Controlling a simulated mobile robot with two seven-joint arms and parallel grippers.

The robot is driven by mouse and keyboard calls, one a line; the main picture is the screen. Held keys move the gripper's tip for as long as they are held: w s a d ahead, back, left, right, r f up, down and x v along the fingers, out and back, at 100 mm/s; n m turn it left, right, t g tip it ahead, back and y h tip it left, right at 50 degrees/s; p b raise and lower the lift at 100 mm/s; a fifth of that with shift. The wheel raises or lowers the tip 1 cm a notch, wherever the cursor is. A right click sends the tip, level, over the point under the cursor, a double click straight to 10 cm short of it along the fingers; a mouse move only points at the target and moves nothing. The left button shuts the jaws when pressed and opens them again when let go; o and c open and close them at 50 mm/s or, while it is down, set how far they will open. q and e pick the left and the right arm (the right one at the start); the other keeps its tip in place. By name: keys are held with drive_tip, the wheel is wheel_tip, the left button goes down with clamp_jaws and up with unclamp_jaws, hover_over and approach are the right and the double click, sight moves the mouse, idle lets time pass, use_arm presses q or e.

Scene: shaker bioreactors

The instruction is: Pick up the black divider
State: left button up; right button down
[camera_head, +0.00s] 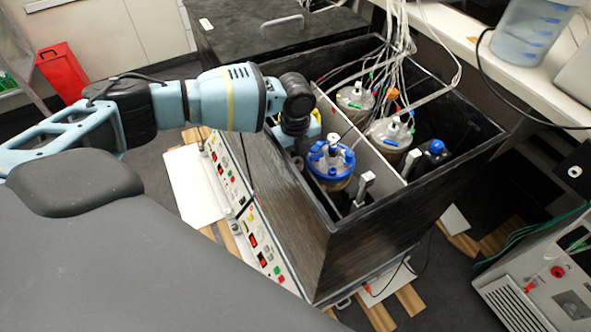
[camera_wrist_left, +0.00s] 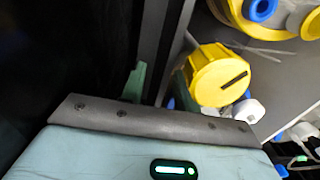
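In the head view, my left arm reaches in from the left, and its wrist hangs over the near left side of a black open-topped box (camera_head: 290,215). My left gripper's fingertips are hidden there. In the left wrist view, the two greenish fingers of my left gripper (camera_wrist_left: 159,84) stand apart, with dark upright surfaces between and beyond them. I cannot tell whether they touch anything. I cannot make out a separate black divider; a pale grey partition (camera_head: 352,137) runs lengthwise inside the box. My right gripper is not in view.
A blue-lidded vessel (camera_head: 331,160) stands close to my left wrist, with white-lidded vessels (camera_head: 390,132) beyond the partition. Tubes hang over the box. Control panels (camera_head: 262,240) line its outer side.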

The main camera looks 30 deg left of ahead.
use_arm(q)
drive_tip(key=c, duration=0.6)
clamp_jaws()
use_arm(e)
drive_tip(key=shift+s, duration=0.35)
use_arm(q)
drive_tip(key=shift+r, duration=0.15)
